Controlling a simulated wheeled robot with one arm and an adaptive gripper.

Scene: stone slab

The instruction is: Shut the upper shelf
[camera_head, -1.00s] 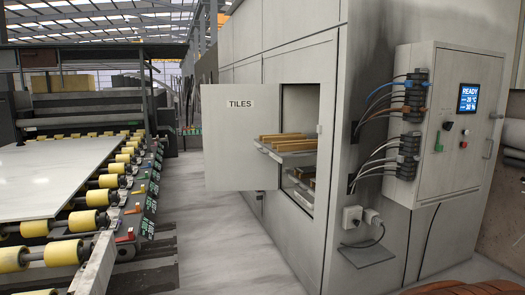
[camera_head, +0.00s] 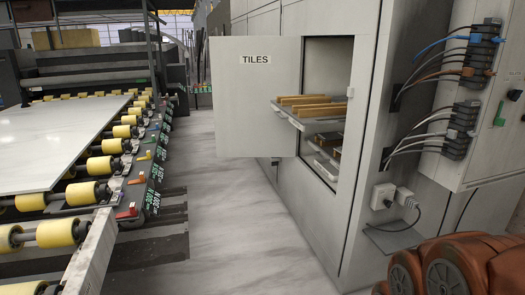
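The upper shelf (camera_head: 296,121) is a grey pull-out tray in the wall cabinet (camera_head: 362,130). It sticks out through the opening and bears several long, tan bars (camera_head: 308,103). A lower shelf (camera_head: 328,162) sits further inside, with brown pieces on it, partly hidden behind the door. The cabinet door (camera_head: 252,115), labelled "TILES", stands swung open to the left of the opening. My gripper is not in view. Orange-brown rounded parts at the lower right seem to be my own arm.
A roller conveyor (camera_head: 122,145) with yellow rollers and a white stone slab (camera_head: 55,145) stands at the left. The grey floor (camera_head: 215,215) between it and the cabinet is clear. Wires, a control box (camera_head: 500,140) and a wall socket (camera_head: 383,196) are at the right.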

